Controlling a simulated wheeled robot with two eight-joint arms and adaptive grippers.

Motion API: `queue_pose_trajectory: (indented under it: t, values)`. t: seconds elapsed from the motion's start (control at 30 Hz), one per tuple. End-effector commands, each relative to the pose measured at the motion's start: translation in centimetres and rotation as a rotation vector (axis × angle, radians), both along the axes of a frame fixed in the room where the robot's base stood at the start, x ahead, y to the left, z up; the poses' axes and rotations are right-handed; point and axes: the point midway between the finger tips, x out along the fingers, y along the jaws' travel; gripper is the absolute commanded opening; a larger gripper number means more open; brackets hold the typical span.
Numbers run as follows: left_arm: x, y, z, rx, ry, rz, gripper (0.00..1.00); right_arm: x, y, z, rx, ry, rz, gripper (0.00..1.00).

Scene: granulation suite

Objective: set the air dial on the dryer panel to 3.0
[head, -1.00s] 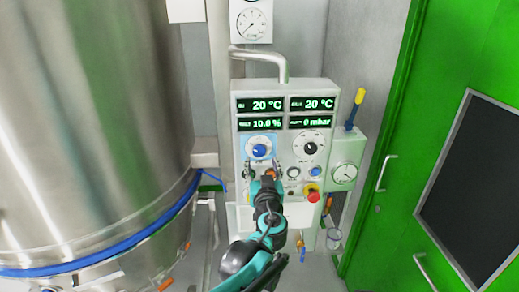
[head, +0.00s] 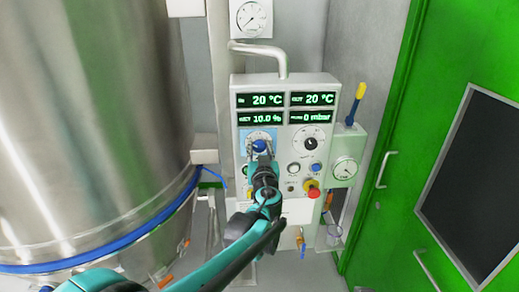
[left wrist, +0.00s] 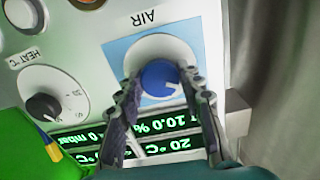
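The air dial (left wrist: 158,76) is a blue knob on a pale round base over a light-blue plate marked AIR, upside down in the left wrist view. A short white mark shows on its face. In the head view the dial (head: 260,145) is at the panel's left, partly covered by my gripper. My left gripper (left wrist: 160,88) is open, with one finger on each side of the knob; I cannot tell whether they touch it. It also shows in the head view (head: 261,153). The dryer panel (head: 240,90) is pale grey. My right gripper is out of view.
The black heat dial (head: 310,143) sits right of the air dial. Below it are a blue button (head: 316,168) and a red emergency knob (head: 313,192). Green displays (head: 312,100) read 20 °C, 10.0 % and 0 mbar. A large steel vessel (head: 90,110) stands left.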

Motion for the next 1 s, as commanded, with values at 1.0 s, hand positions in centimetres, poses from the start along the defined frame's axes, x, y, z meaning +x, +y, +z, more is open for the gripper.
queue_pose_trajectory:
  t: [1.0]
  values:
    - [0.01, -0.02, 0.05, 0.585, 0.097, 0.000, 0.08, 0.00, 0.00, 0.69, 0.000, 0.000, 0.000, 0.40]
